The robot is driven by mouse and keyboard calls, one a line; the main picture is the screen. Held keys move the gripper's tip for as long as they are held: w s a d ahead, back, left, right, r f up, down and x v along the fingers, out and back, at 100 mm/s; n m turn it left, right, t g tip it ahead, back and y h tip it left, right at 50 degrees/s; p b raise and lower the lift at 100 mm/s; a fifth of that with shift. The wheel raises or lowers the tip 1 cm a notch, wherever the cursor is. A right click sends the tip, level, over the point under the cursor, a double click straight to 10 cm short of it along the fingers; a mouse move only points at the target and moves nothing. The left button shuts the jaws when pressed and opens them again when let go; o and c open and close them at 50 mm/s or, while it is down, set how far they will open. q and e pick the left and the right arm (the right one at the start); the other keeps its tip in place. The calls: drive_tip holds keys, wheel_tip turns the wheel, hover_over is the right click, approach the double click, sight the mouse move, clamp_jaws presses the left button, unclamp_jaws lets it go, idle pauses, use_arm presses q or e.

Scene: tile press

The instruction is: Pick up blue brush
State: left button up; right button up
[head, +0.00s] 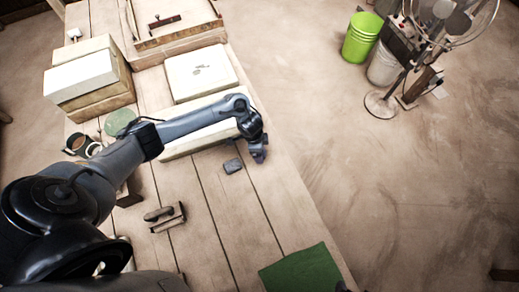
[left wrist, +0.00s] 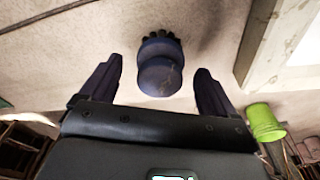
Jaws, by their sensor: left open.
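A small slate-blue object, which looks like the blue brush (head: 232,165), lies on the wooden table, just left of my left gripper (head: 259,154) in the head view. In the left wrist view, a rounded dark-blue object with dark tufts at its far end, likely the same brush (left wrist: 160,72), shows between the two spread fingers of my left gripper (left wrist: 155,92). Neither finger visibly touches it there. My left gripper is open and empty.
White slabs (head: 201,72) and a stacked block (head: 80,75) stand at the table's far end. A wooden-handled tool (head: 167,216) lies nearer. A green mat (head: 302,272) lies at the near right. A green bucket (head: 362,38) and fan stand on the floor. The planks right of the tool are clear.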

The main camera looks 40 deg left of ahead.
use_arm(q)
drive_tip(key=shift+w+d+f+b, duration=0.1)
drive_tip(key=shift+f+b, duration=0.05)
drive_tip(key=shift+f, duration=0.55)
drive_tip(key=shift+w+d+f+b, duration=0.1)
drive_tip(key=shift+f+b, duration=0.05)
drive_tip(key=shift+f, duration=0.5)
drive_tip(key=c, duration=1.2)
